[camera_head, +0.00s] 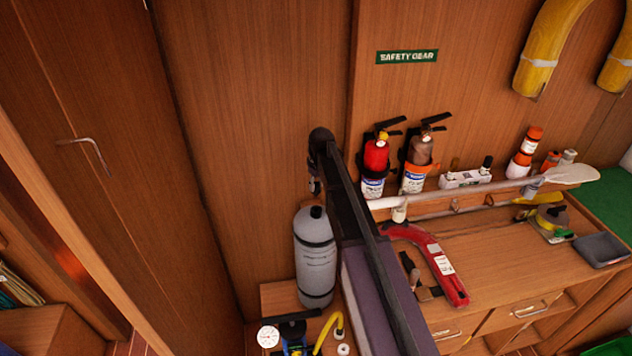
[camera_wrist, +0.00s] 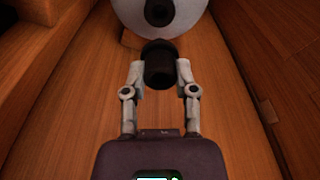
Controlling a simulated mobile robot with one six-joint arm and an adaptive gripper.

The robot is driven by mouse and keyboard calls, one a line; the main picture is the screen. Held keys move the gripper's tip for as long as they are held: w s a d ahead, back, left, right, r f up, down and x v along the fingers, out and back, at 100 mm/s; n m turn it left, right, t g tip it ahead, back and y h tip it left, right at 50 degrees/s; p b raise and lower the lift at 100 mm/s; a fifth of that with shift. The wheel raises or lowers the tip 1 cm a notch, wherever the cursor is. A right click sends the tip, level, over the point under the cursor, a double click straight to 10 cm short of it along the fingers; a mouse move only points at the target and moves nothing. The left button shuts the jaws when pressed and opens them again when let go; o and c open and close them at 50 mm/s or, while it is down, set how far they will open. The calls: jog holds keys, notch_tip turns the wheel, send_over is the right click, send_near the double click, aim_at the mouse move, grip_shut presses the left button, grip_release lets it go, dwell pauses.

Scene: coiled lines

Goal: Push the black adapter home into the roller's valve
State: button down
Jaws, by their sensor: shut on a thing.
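The black adapter (camera_wrist: 158,72) is a short dark cylinder between the two fingertips of my gripper (camera_wrist: 158,66), which is shut on it. At the top of the wrist view is the pale, rounded end of the roller (camera_wrist: 130,14), cut off by the frame edge. Its valve (camera_wrist: 158,12) shows as a dark round fitting. The adapter appears just short of the valve in the picture; I cannot tell the real gap. In the head view the grey roller (camera_head: 315,262) stands upright with black bands and a black top. My arm partly hides the gripper there.
A pump with a gauge (camera_head: 268,336) and yellow hose stands in front of the roller. To the right, two extinguishers (camera_head: 375,165), a white pole (camera_head: 470,190) and a red curved tool (camera_head: 440,265) crowd the bench. The wood wall behind the roller is bare.

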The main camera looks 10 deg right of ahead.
aim_at(317, 192)
jog(key=shift+f, duration=0.2)
dwell(0.3)
jog(key=shift+f+b, duration=0.15)
jog(key=shift+b, duration=0.25)
jog(key=shift+f+b, duration=2.6)
jog(key=shift+s+f+b, duration=0.1)
jog(key=shift+f+b, duration=1.2)
jog(key=c, duration=0.6)
grip_release()
jog(key=shift+o, duration=0.4)
jog(key=o, duration=0.5)
